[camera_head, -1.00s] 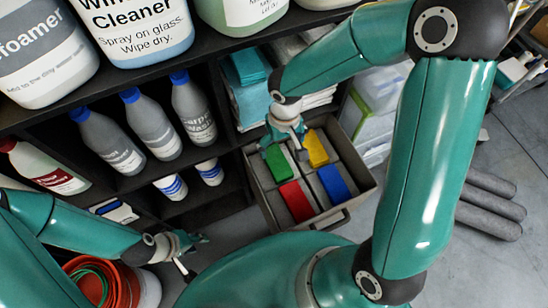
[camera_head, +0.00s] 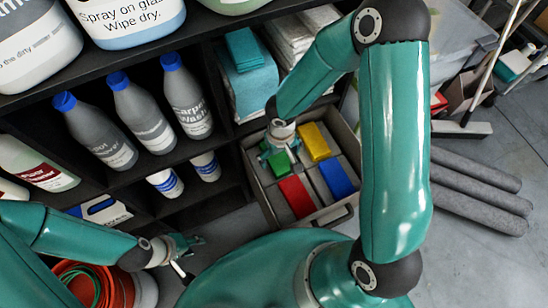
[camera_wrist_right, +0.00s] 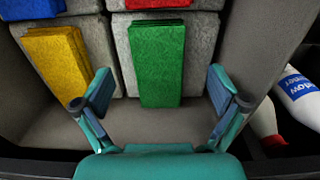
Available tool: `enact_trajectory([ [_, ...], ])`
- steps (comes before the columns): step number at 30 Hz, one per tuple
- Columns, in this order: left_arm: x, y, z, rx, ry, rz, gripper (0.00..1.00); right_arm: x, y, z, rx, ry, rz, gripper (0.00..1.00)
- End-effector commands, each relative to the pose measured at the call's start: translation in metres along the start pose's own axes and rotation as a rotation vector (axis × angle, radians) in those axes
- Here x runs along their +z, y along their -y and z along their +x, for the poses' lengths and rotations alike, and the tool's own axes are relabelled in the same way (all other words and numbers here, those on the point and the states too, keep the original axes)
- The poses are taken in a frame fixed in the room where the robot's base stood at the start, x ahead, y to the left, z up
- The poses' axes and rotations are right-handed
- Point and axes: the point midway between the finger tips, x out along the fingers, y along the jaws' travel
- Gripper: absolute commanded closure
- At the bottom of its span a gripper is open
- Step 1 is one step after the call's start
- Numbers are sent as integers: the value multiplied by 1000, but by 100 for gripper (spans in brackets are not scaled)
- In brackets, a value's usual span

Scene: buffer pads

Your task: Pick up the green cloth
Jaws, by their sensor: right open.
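The green cloth (camera_head: 279,163) is a folded block in the far-left compartment of a grey divided bin (camera_head: 262,203). It stands out clearly in the right wrist view (camera_wrist_right: 157,62), lying on a grey pad. My right gripper (camera_head: 286,150) is above that compartment and partly hides the cloth in the head view. In the right wrist view its two fingers (camera_wrist_right: 163,90) are spread wide, one on each side of the cloth's near end, and hold nothing. My left gripper (camera_head: 188,257) is open and empty at the lower left, well away from the bin.
Yellow (camera_head: 315,142), red (camera_head: 297,196) and blue (camera_head: 336,178) cloths share the bin. Its walls and dividers stand close to my right gripper. Shelves with bottles (camera_head: 140,120) are at the left, folded teal towels (camera_head: 250,85) behind. Grey rolls (camera_head: 480,190) lie on the floor.

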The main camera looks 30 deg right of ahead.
Motion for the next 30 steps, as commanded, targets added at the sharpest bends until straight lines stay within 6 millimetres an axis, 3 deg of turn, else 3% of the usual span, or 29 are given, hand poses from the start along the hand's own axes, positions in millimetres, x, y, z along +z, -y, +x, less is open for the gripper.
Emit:
enact_trajectory([
  [3,0,3,8,0,0,0,60,0,-1,22,0,3,0,3],
  [6,0,4,11,0,0,0,60,0,-1,31,0,2,0,3],
  [15,0,4,11,0,0,0,60,-1,-1,33,0,0,1,5],
  [26,0,4,11,0,0,0,60,-1,-1,33,0,0,1,65],
  [30,0,4,11,0,0,0,60,-1,-1,33,0,0,1,67],
])
